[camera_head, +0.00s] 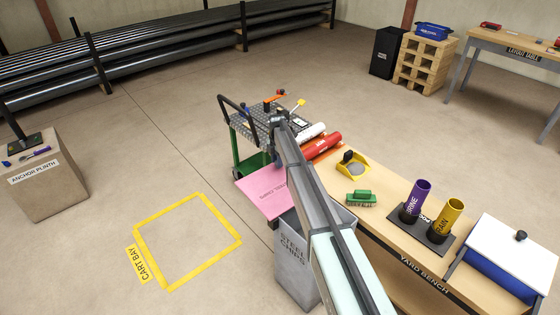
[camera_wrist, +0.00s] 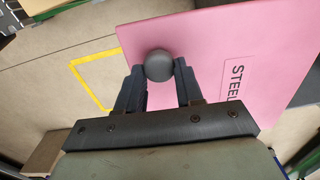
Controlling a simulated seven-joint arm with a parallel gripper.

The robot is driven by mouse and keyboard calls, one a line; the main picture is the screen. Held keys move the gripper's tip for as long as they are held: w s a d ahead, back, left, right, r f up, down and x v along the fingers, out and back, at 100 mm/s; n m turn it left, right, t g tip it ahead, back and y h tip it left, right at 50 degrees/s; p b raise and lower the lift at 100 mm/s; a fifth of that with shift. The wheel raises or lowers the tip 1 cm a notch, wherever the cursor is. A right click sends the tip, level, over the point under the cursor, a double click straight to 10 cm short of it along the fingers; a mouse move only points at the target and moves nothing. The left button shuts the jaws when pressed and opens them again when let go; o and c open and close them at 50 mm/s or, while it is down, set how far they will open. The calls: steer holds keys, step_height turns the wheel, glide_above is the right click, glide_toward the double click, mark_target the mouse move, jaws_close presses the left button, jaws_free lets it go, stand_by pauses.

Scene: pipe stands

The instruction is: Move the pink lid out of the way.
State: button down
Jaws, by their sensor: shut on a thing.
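The pink lid (camera_head: 266,189) is a flat square panel with dark lettering, partly hidden behind my arm in the head view. It also fills much of the wrist view (camera_wrist: 215,50), where a round grey knob (camera_wrist: 159,65) stands on it. My gripper (camera_wrist: 159,72) is shut on that knob, one finger on each side. In the head view the lid lies left of the yard bench, beside the grey steel chips bin (camera_head: 292,262) and near its top. My arm hides part of the bin, and I cannot tell whether lid and bin touch.
A green cart (camera_head: 247,150) stands behind the lid. The yard bench (camera_head: 385,225) on the right holds red and white pipes, a yellow holder, a green brush, purple and yellow tubes and a white-lidded blue box. The yellow-taped cart bay (camera_head: 187,262) on the floor is empty.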

steer(key=c, duration=0.7)
jaws_free()
steer(key=shift+r, duration=0.1)
step_height(320, 180, up, 14)
steer(key=shift+f, duration=0.2)
